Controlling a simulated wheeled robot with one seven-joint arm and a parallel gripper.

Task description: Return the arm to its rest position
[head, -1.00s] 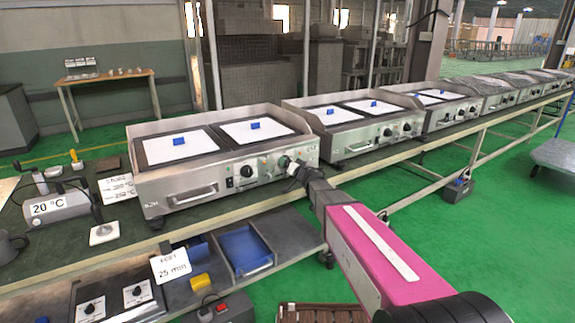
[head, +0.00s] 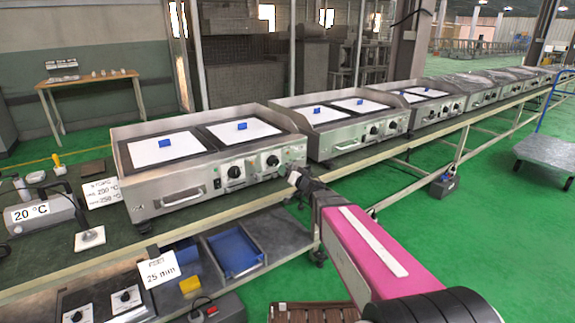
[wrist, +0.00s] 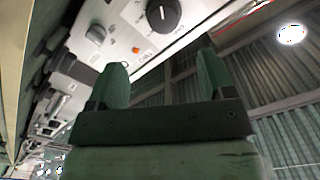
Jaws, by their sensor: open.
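My gripper (head: 295,177) is in front of the nearest steel griddle (head: 215,160), close to the right end of its front panel. In the wrist view the two green fingers of my gripper (wrist: 162,82) stand apart with nothing between them. A black control knob (wrist: 163,15) and a second knob (wrist: 97,34) on the white panel show beyond the fingers. From these views I cannot tell whether a fingertip touches the panel. My pink arm link (head: 365,250) reaches up from the lower right.
More griddles (head: 340,125) stand in a row along the bench to the back right. A blue tray (head: 235,250) and a yellow block (head: 189,285) are on the lower shelf. A blue cart (head: 545,155) stands at the right.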

